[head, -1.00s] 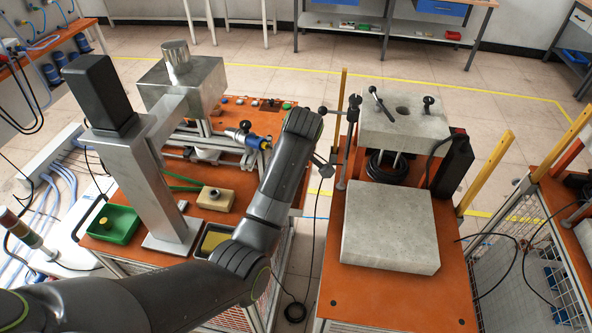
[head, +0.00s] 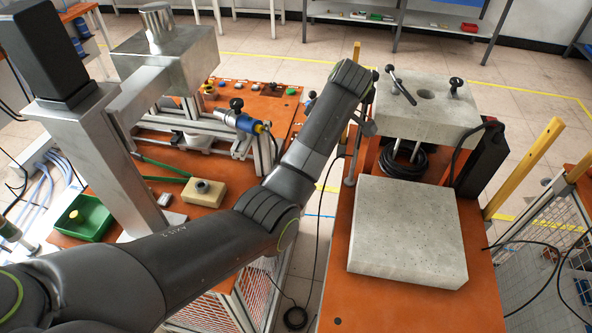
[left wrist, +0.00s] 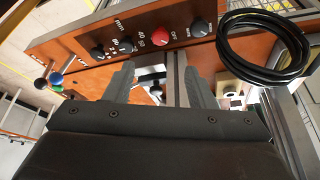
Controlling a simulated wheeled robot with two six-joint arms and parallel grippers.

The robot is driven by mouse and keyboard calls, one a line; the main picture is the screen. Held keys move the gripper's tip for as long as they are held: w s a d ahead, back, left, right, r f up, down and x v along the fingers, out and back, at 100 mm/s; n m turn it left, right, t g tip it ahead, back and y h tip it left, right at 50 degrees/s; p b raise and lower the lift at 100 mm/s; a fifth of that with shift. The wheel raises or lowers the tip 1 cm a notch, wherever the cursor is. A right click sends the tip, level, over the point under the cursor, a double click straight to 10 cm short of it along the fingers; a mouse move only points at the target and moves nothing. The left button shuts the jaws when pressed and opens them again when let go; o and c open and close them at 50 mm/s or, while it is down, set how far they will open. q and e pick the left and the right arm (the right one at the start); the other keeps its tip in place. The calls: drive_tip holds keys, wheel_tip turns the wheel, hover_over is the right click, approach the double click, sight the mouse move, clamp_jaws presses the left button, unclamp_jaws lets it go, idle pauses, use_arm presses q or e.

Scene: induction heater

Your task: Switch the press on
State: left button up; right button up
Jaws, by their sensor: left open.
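I cannot tell for certain which machine is the press. A grey metal machine (head: 185,62) with a column and black top box stands on the left orange table. Pale stone-like blocks (head: 425,108) form a stand on the right table. In the left wrist view, an orange panel carries a red knob (left wrist: 160,36), a dark knob (left wrist: 203,27) and several smaller black knobs. My left gripper (left wrist: 160,68) is open and empty, its fingertips just below the knobs in that picture, apart from them as far as I can see. In the head view my arm largely hides it, beside the stone stand.
A coiled black cable (left wrist: 262,48) lies close right of my left gripper. A loose pale slab (head: 408,232) lies at the front of the right table. A green tray (head: 82,218) and beige box (head: 203,192) sit on the left table. A gap separates the tables.

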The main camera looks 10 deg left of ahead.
use_arm(q)
drive_tip(key=x, duration=1.1)
drive_tip(key=shift+s+a, duration=0.1)
drive_tip(key=shift+a+f, duration=0.2)
drive_tip(key=shift+f, duration=0.55)
use_arm(e)
drive_tip(key=shift+w+d+f, duration=0.1)
drive_tip(key=shift+w+f, duration=0.25)
drive_tip(key=shift+w, duration=0.25)
use_arm(q)
drive_tip(key=c, duration=1)
drive_tip(key=shift+o, duration=0.2)
use_arm(e)
drive_tip(key=shift+w+r, duration=0.1)
drive_tip(key=shift+w, duration=0.05)
